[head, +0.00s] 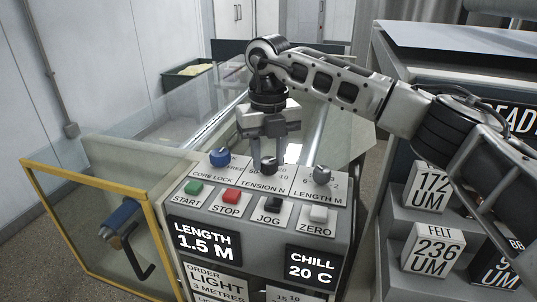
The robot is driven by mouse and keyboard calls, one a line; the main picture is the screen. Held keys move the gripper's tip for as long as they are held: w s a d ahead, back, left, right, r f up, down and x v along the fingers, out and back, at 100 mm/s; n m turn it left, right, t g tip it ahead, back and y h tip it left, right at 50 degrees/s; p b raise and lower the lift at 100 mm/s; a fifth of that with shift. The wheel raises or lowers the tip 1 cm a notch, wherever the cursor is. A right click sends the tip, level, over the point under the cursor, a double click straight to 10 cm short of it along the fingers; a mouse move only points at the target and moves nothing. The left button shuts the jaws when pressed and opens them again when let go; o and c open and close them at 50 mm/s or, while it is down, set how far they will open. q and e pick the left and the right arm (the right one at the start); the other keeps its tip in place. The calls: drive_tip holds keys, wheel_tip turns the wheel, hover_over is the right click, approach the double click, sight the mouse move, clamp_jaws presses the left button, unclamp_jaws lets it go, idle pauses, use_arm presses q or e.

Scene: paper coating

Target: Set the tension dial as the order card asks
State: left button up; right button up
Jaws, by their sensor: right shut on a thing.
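The tension dial (268,165) is a dark knob in the middle of the upper row on the grey control panel, above the label "TENSION N". My right gripper (262,153) reaches down onto it from above and is shut on it. The fingers cover part of the dial and its scale, so its setting cannot be read. The order card (215,284) is low on the panel front and reads "ORDER LIGHT 3 METRES"; its lower part is cut off by the picture edge. My left gripper is not in view.
A blue core lock knob (219,158) and a grey length dial (322,174) flank the tension dial. Below are START, STOP (231,196), JOG and ZERO buttons. Displays read 1.5 M and 20 C. A yellow-framed clear guard (92,169) stands left; labelled blocks (433,248) stand right.

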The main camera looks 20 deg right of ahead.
sight(269, 161)
drive_tip(key=shift+r, duration=0.1)
idle(0.5)
drive_tip(key=o, duration=1)
wheel_tip(269, 161, up, 16)
